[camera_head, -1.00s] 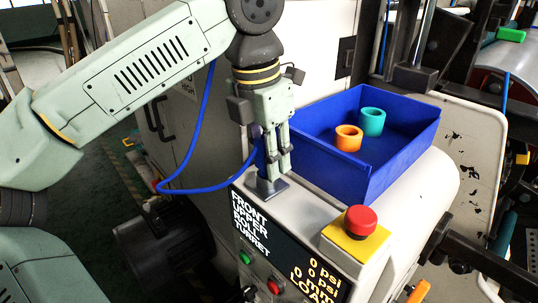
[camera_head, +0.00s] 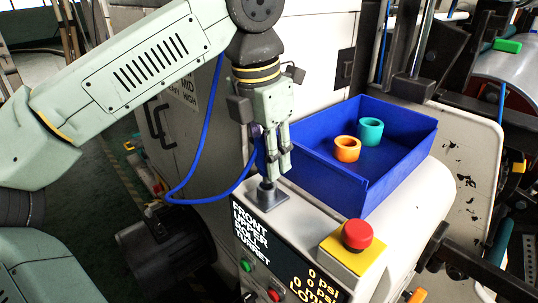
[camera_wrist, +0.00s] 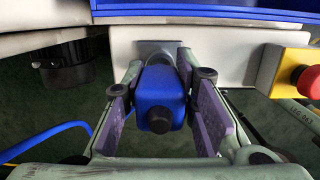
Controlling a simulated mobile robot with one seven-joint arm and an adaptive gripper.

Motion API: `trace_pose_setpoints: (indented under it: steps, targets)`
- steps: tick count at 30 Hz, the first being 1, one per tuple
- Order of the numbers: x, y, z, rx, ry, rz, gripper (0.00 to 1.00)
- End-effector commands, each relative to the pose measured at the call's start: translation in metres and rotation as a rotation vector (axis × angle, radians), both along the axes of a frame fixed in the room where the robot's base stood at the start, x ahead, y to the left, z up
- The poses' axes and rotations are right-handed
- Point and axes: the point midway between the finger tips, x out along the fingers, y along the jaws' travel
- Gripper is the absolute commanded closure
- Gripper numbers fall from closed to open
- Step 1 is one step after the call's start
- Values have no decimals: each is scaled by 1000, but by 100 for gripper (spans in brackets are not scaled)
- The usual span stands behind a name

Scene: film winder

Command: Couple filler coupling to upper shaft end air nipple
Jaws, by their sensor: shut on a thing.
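My gripper (camera_head: 271,160) is pointing down above the left end of the console top. Its fingers are shut on the blue filler coupling (camera_wrist: 161,92), which sits between the purple finger pads in the wrist view. A blue hose (camera_head: 206,197) runs from the coupling in a loop to the left and up along the arm. Below the coupling is a small grey stand (camera_head: 268,198) with a dark post; the coupling's lower end is close above the post, and I cannot tell if they touch. I cannot make out the upper shaft end air nipple in either view.
A blue bin (camera_head: 395,180) with an orange ring (camera_head: 346,149) and a teal ring (camera_head: 370,131) stands right of my gripper. A red button (camera_head: 357,235) on a yellow box and a display panel (camera_head: 280,255) are in front. A dark motor (camera_head: 165,250) is low at left.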

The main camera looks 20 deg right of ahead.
Motion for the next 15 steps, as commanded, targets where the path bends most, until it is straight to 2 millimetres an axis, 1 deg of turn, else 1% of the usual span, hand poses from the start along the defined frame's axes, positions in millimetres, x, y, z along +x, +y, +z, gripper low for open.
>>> trace_pose_setpoints:
  steps: [2, 11, 15]
  targets:
    - [0, 0, 3, 0, 0, 0, 100]
    - [0, 0, 3, 0, 0, 0, 100]
    - [0, 0, 7, 0, 0, 0, 100]
